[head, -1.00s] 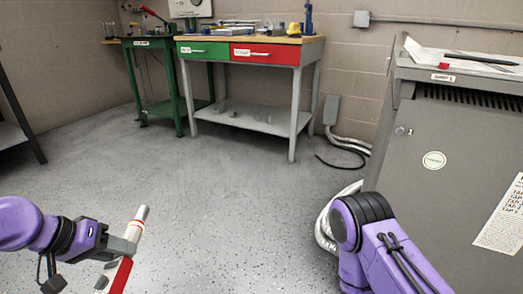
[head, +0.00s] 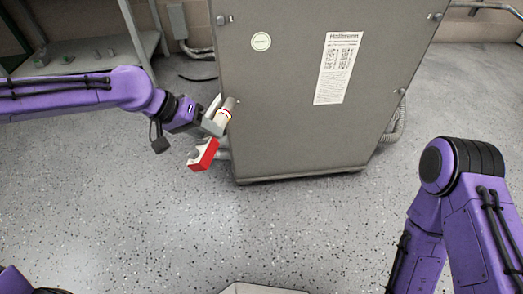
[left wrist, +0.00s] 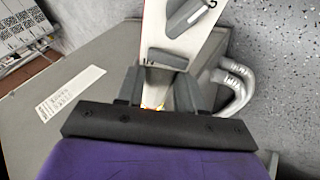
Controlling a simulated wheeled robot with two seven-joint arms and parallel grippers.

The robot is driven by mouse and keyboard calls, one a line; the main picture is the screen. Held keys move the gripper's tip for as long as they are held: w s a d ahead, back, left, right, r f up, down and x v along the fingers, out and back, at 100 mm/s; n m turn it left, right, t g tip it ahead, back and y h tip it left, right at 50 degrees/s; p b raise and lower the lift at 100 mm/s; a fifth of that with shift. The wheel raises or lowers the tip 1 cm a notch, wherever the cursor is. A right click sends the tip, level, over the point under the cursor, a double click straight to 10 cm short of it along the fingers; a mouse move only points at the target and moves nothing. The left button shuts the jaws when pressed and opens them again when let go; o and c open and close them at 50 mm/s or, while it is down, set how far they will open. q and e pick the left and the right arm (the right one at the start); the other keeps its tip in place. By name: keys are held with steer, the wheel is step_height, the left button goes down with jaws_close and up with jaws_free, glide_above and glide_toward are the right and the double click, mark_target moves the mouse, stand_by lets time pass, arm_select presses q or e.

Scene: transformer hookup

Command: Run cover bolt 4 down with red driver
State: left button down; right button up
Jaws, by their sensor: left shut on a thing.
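The red driver (head: 203,156) has a red foot and a pale nose with a red band. My left gripper (head: 214,122) is shut on it, at the left edge of the grey transformer cabinet (head: 300,115). The nose points up and right over the front cover's lower left area. I cannot tell whether it touches. In the left wrist view, the driver (left wrist: 182,45) sits between the jaws (left wrist: 155,90). Cover bolts show at the upper left (head: 221,19), upper right (head: 434,16) and lower right (head: 401,91); none is marked 4. The lower left corner is partly hidden. My right gripper is out of view.
Silver conduit (head: 222,148) runs behind the cabinet's lower left, and more conduit (head: 391,128) shows on its right. A bench shelf (head: 85,57) stands at the back left.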

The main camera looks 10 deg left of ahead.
mark_target(219, 144)
arm_select(q)
steer(key=d+f+n, duration=0.1)
steer(key=s+d+n+t+h, duration=0.1)
steer(key=f+n+p, duration=0.1)
steer(key=shift+s+d+f+t+h, duration=0.3)
steer(key=shift+d+f+h, duration=0.05)
steer(key=shift+d+h, duration=0.05)
steer(key=shift+s+d+f+n+t+h, duration=0.15)
steer(key=shift+s+d+n+t+h, duration=0.45)
steer(key=shift+s+d+n+t, duration=0.75)
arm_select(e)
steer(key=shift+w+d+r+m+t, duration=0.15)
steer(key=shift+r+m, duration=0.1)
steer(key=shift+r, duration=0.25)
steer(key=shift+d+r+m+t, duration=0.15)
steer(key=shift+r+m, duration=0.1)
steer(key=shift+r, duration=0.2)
arm_select(q)
steer(key=shift+w+a+p, duration=0.1)
steer(key=shift+p, duration=0.2)
